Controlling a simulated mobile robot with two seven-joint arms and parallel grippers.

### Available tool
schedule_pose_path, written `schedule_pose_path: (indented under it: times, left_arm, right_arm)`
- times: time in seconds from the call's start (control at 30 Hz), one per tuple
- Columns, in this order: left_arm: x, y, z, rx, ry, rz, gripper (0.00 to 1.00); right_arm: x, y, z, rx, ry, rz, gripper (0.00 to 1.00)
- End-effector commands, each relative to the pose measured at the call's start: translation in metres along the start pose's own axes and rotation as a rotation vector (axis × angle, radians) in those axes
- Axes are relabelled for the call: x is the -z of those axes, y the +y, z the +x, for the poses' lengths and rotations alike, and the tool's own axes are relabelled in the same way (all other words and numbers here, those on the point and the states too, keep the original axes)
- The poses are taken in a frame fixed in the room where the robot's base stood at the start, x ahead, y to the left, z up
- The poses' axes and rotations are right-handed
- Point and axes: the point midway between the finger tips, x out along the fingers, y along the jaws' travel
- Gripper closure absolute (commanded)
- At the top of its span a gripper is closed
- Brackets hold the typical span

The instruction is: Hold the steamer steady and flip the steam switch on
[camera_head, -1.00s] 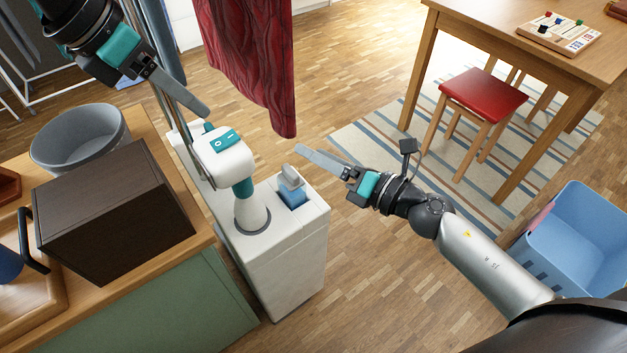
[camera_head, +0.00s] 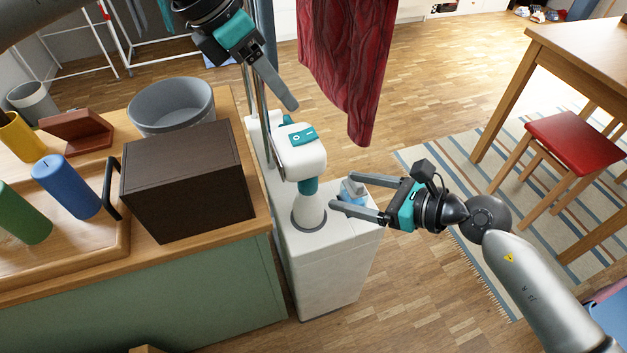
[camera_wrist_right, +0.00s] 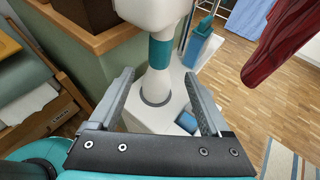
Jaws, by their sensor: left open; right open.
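The steamer (camera_head: 300,160) stands upright on a white base unit (camera_head: 330,268). It has a white head, a teal collar and a white conical foot. A teal switch plate with I/O marks (camera_head: 303,138) is on top of its head. My right gripper (camera_head: 346,191) is open, with its fingers pointing left at the steamer's lower neck. In the right wrist view the steamer's foot and teal collar (camera_wrist_right: 160,53) stand between and beyond the two fingers, with no clear contact. My left gripper (camera_head: 292,108) hangs above and behind the switch, near the metal pole; its fingers overlap in the picture.
A dark brown box (camera_head: 190,185) and a grey bucket (camera_head: 171,105) stand on the counter left of the steamer. A red cloth (camera_head: 345,60) hangs behind it. A blue part (camera_head: 352,198) sits on the base near my right fingers.

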Motion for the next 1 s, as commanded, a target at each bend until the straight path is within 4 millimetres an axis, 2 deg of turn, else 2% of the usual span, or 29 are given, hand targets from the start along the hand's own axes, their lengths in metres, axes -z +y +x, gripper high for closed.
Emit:
schedule_pose_path:
  times: [0.03,0.3,0.5,0.7,1.0]
  left_arm:
    - [0.0,0.0,0.0,0.0,0.0,0.0,0.5]
    - [0.0,0.0,0.0,0.0,0.0,0.0,0.5]
    - [0.0,0.0,0.0,0.0,0.0,0.0,0.5]
    - [0.0,0.0,0.0,0.0,0.0,0.0,0.5]
    - [0.0,0.0,0.0,0.0,0.0,0.0,0.5]
  right_arm:
    - [-0.002,0.0,0.011,0.0,-0.005,0.002,0.19]
    - [-0.002,0.0,0.062,-0.001,-0.003,0.005,0.19]
    - [-0.001,0.0,0.09,0.001,-0.002,0.004,0.19]
    - [-0.001,0.0,0.103,0.001,-0.001,0.001,0.19]
    - [0.0,0.0,0.104,0.0,0.0,0.001,0.19]
